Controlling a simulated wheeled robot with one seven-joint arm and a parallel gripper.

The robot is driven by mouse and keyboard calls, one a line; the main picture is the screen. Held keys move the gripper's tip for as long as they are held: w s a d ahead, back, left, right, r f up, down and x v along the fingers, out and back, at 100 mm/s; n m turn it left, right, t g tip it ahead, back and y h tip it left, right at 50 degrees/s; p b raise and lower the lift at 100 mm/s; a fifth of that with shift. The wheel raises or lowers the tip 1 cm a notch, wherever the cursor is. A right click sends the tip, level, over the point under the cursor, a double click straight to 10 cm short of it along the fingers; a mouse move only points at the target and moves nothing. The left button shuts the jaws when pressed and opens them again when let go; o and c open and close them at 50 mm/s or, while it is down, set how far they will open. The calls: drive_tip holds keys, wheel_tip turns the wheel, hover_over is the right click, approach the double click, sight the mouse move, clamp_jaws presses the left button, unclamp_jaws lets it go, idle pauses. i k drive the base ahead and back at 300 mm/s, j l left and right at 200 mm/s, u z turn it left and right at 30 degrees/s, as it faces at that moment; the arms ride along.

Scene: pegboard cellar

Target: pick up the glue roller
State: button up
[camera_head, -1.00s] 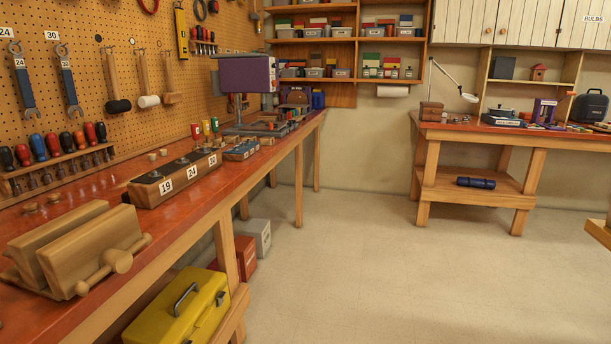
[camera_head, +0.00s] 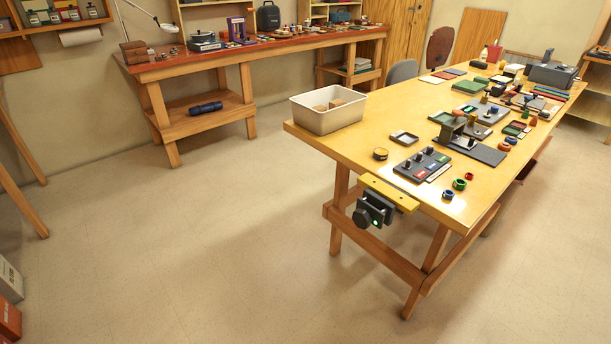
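I cannot pick out the glue roller for certain in this view. Many small items lie on the yellow-topped table (camera_head: 340,150) at the right, too small to name surely. Among them are a dark tray with several upright knobs (camera_head: 422,166), a small round tin (camera_head: 380,154), and small blue, green and red rings near the front edge. My gripper is not in view.
A white bin (camera_head: 327,119) with brown blocks stands on the table's left corner. A black vise-like device (camera_head: 373,208) juts from the near edge. A long red-topped bench (camera_head: 260,52) runs along the back wall, with a blue roll (camera_head: 205,108) on its shelf. The floor between is clear.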

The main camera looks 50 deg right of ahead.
sight(510, 71)
drive_tip(key=z, duration=2.65)
drive_tip(key=i+l+z, duration=0.3)
drive_tip(key=i, duration=0.2)
drive_tip(key=i+l+z, duration=0.25)
drive_tip(key=i, duration=0.3)
drive_tip(key=i+z, duration=0.3)
drive_tip(key=i, duration=0.25)
drive_tip(key=i+z, duration=0.1)
drive_tip(key=i, duration=1.8)
drive_tip(key=i+u, duration=0.3)
drive_tip(key=i, duration=0.25)
drive_tip(key=i+l+u, duration=0.35)
drive_tip(key=i, duration=0.15)
drive_tip(key=i+l+u, duration=0.3)
drive_tip(key=i, duration=0.2)
drive_tip(key=j, duration=0.1)
